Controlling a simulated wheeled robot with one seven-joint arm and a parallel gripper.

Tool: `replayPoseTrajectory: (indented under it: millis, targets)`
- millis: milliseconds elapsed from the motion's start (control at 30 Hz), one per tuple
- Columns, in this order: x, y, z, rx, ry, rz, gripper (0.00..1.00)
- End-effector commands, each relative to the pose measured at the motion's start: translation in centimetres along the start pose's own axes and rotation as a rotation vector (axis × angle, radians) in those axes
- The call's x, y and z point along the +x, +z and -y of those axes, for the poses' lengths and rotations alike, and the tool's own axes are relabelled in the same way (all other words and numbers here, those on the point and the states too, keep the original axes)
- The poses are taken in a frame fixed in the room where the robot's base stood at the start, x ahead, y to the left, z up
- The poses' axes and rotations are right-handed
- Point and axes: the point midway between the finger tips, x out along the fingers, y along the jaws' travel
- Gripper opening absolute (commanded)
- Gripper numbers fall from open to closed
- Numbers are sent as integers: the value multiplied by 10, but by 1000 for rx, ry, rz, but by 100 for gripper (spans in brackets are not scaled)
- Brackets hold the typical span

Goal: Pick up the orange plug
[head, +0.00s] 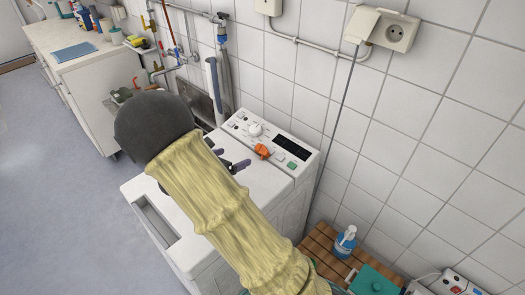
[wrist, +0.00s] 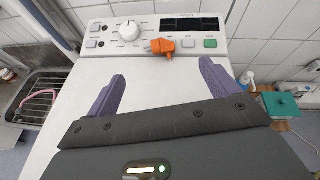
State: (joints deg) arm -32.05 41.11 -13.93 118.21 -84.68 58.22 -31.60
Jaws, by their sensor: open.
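The orange plug (head: 262,151) lies at the back of the washing machine's white top, by the foot of its control panel. In the wrist view the orange plug (wrist: 162,47) is ahead of my gripper, just below the panel's dark display. My gripper (wrist: 163,82) is open and empty, its two purple fingers spread wide over the white top. The plug is beyond the fingertips and lies between their lines, apart from both. In the head view my gripper (head: 236,164) is mostly hidden behind my yellow-sleeved arm.
The control panel (head: 285,146) with a white knob rises behind the plug, against the tiled wall. A wooden slatted surface (head: 318,244) at right holds a blue bottle (head: 344,240) and a teal box (head: 375,281). The machine top around the plug is clear.

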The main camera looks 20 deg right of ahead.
Motion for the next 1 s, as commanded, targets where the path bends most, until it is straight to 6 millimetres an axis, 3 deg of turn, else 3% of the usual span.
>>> replayPoseTrajectory:
  millis: [533, 1000]
  targets:
    - [95, 0, 1, 0, -4, -1, 87]
    - [105, -1, 0, 0, -1, -2, 87]
